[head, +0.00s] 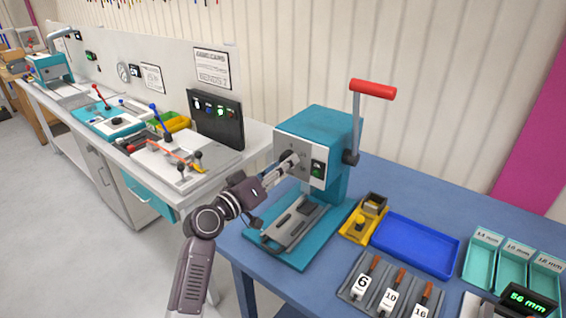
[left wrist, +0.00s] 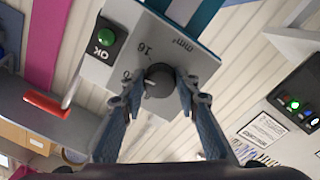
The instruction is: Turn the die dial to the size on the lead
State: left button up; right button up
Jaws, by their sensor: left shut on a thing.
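The die dial (left wrist: 160,78) is a dark round knob on the grey front panel of a teal press (head: 318,128). In the left wrist view, the number 16 and "mm²" show beside it; other numbers are hidden and the pointer's setting is unclear. My left gripper (left wrist: 163,84) has a finger on each side of the dial and is shut on it; in the head view the gripper (head: 292,162) covers the dial. Tags reading 6 (head: 362,282), 10 (head: 389,298) and 16 (head: 419,314) lie in a dark tray; I cannot tell which marks the lead. My right gripper is out of view.
A green OK button (left wrist: 106,37) is beside the dial. The press has a red-handled lever (head: 373,89). On the blue table are a yellow block (head: 358,226), an empty blue tray (head: 415,246), teal bins (head: 482,262) and a display (head: 528,298) reading 56 mm.

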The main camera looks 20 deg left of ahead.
pick_arm(q)
jog(key=shift+n+p, duration=0.6)
jog(key=shift+n, duration=1.3)
jog(key=o, duration=1.2)
jog(key=shift+c, duration=0.2)
jog(key=v, duration=1.2)
jog(key=shift+d, duration=0.15)
jog(key=shift+f, duration=0.2)
